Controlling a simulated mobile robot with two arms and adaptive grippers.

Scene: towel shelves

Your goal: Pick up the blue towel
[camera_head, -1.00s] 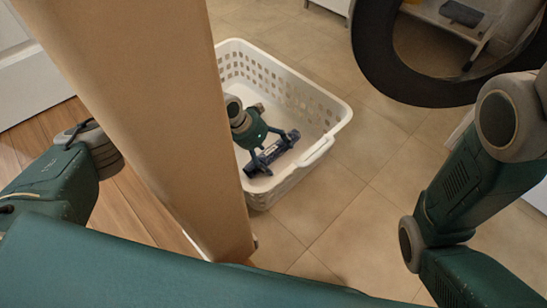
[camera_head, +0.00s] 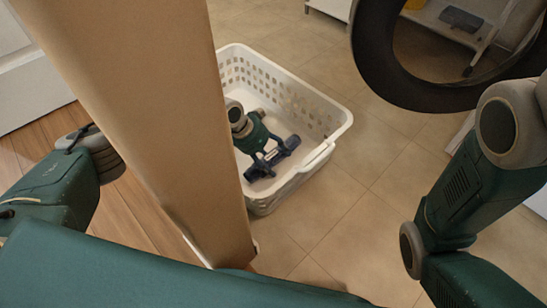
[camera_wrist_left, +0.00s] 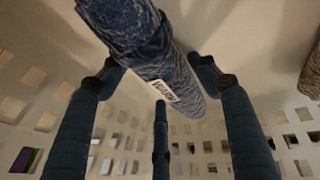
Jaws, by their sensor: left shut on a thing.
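The blue towel (camera_head: 287,147) is a dark blue roll lying in the white laundry basket (camera_head: 331,147). My left gripper (camera_head: 266,162) reaches down into the basket with its fingers around the towel. In the left wrist view the towel (camera_wrist_left: 140,35) is a mottled blue roll with a band and a white label, between the fingers of my left gripper (camera_wrist_left: 160,78). The gripper is shut on it.
A tan upright panel (camera_head: 150,120) stands in front of the basket and hides part of it and of my left arm. A dark ring (camera_head: 374,75) is at the upper right. A brown roll (camera_wrist_left: 312,72) is at the wrist view's right edge. Tiled floor (camera_head: 345,225) is clear right of the basket.

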